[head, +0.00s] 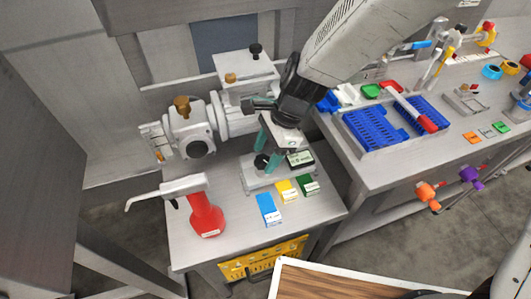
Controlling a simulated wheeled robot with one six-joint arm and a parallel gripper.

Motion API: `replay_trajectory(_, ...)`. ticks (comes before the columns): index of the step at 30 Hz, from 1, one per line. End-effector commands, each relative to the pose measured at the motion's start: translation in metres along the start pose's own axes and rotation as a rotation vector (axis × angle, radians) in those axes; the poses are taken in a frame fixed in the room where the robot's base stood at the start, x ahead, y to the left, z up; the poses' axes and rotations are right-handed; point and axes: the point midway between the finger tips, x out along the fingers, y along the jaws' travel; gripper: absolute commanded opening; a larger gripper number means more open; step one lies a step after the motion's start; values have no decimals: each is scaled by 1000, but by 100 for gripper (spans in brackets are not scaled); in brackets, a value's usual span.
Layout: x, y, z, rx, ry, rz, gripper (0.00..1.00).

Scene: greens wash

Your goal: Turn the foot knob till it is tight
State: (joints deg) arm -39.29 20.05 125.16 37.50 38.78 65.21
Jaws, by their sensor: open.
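A small black knob (261,160) sits low on a grey metal base (255,182) on the steel table; it looks like the foot knob. My gripper (266,158) reaches down over it from the upper right. Its two teal fingers are apart, one on each side of the knob as seen from here. I cannot tell whether either finger touches it. Part of the base is hidden behind the fingers, and the knob's tightness cannot be seen.
A grey machine (232,122) with brass knobs stands behind left. A red bottle with a spout (206,218) is at front left. Blue (268,208), yellow (287,191) and green blocks (308,185) lie before the base. Blue racks (375,134) fill a tray on the right bench.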

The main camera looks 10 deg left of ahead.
Motion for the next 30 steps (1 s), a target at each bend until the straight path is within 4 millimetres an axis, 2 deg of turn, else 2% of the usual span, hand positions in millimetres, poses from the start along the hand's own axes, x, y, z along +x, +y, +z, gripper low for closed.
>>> replay_trajectory(6, -38, -2, 0, -1, 0, -6, 58)
replay_trajectory(12, -62, -1, 0, -1, 0, -3, 58)
replay_trajectory(30, -74, 2, -1, -24, 4, -5, 58)
